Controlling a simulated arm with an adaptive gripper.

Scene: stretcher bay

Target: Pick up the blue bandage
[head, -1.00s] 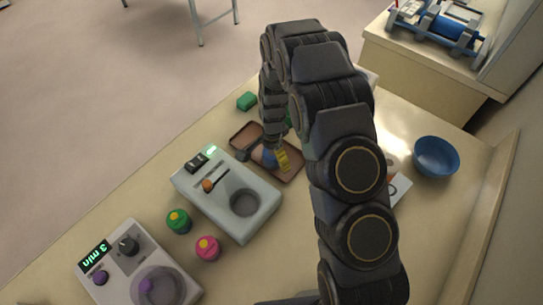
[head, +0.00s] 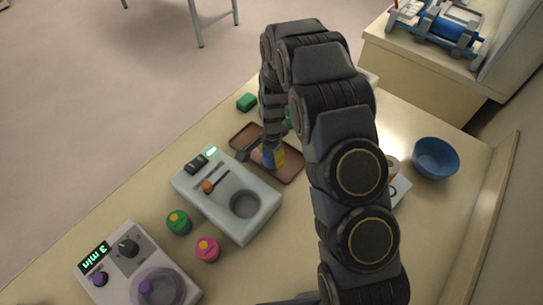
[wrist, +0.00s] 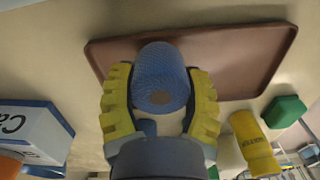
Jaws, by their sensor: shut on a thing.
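The blue bandage (wrist: 160,75) is a textured blue roll with a brownish core showing at its near end. It sits between the yellow ribbed fingers of my gripper (wrist: 160,105) in the wrist view, with a finger against each side. The tray also shows behind the roll in the wrist view (wrist: 240,55). I cannot tell whether the roll still touches the tray.
A grey device with a round well (head: 218,190) stands close to the tray's near side. Green (head: 179,221) and pink (head: 207,249) containers and a timer device (head: 130,262) are nearer. A green block (head: 246,102) lies beyond the tray. A blue bowl (head: 436,157) is at right.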

